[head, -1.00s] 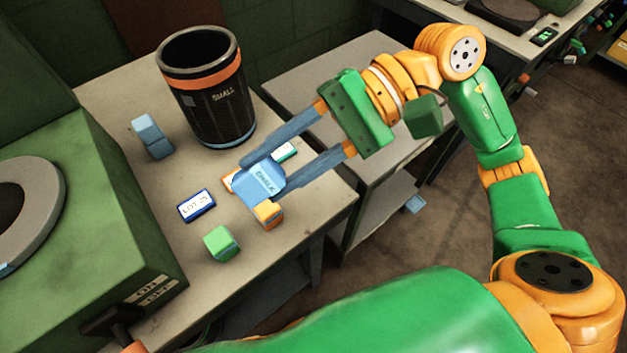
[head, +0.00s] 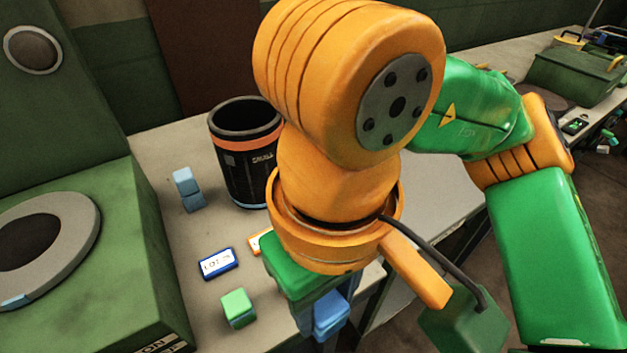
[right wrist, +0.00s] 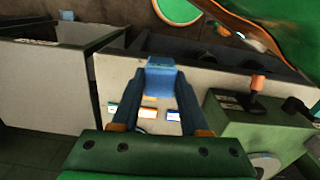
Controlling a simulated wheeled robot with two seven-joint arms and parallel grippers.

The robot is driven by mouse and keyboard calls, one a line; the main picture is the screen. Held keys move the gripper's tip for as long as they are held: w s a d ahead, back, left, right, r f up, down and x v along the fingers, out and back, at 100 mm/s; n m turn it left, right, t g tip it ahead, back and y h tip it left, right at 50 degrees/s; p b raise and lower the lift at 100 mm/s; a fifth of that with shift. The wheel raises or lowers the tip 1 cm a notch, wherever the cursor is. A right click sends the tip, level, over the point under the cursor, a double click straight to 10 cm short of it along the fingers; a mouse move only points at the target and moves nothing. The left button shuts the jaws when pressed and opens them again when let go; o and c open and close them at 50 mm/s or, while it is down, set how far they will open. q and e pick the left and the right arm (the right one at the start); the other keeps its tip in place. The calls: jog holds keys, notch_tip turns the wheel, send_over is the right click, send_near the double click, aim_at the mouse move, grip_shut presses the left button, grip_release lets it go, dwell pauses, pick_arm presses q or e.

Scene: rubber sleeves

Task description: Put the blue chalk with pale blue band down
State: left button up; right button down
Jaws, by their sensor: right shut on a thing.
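The blue chalk (head: 330,314) is a blocky blue piece at the lower middle of the head view, beside my right gripper's fingers. It also shows between the fingertips in the right wrist view (right wrist: 160,78), with a paler top end. My right gripper (right wrist: 160,75) is shut on it and hangs near the table's front edge. In the head view my own wrist hides most of the gripper and part of the chalk. I cannot tell whether the chalk touches the table. My left gripper is not in view.
A black bin with an orange band (head: 240,165) stands behind the wrist. A two-tone blue piece (head: 188,190) stands left of it. A blue-edged label (head: 217,263) and a green cube (head: 238,308) lie nearer. A green machine (head: 90,290) borders the table's left.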

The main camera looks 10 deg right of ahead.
jog(key=w+d+f+p, duration=0.1)
jog(key=w+f, duration=0.2)
jog(key=w, duration=0.1)
jog(key=w+d+f+p, duration=0.1)
jog(key=w+d+f, duration=0.1)
jog(key=w+f, duration=0.1)
jog(key=w+d+f+p, duration=0.1)
jog(key=w+d+f, duration=0.1)
jog(key=w+f, duration=0.2)
jog(key=shift+w+d+p, duration=0.2)
jog(key=shift+w+p, duration=0.15)
jog(key=shift+w, duration=0.6)
jog(key=shift+f, duration=1.3)
